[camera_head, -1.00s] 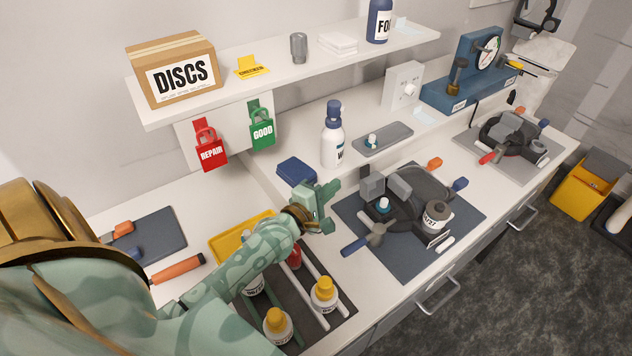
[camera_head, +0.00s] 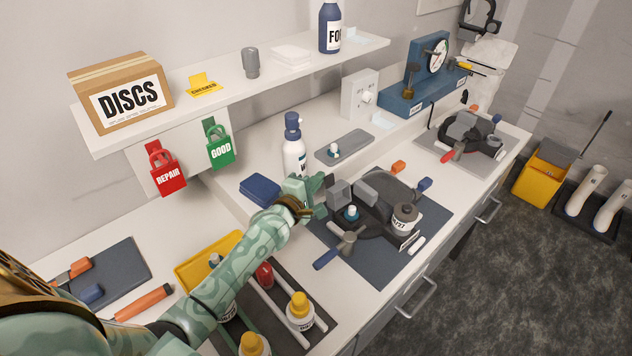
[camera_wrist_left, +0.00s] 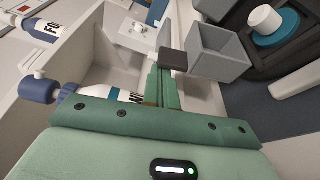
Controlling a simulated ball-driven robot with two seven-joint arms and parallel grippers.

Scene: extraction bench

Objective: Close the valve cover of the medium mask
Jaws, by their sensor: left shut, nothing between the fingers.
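A dark mask (camera_head: 378,217) lies on the near blue-grey mat, its size label not readable. On its left side are a grey block-like cover (camera_head: 339,193), a second grey block (camera_head: 364,190) and a teal valve with a white knob (camera_head: 351,213). In the left wrist view the cover (camera_wrist_left: 218,52) looks like an open hollow box, with the teal and white valve (camera_wrist_left: 268,22) beyond it. My left gripper (camera_head: 322,187) is shut and empty, just left of the cover. Its dark fingertips (camera_wrist_left: 173,60) are close beside the cover; contact is unclear. My right gripper is not in view.
A white bottle with a blue cap (camera_head: 293,150) stands behind my left gripper, near a blue folded cloth (camera_head: 260,190). A canister (camera_head: 404,218) sits on the mask's right side. Another mask (camera_head: 472,132) lies on the far mat. The shelf (camera_head: 235,82) overhangs the back.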

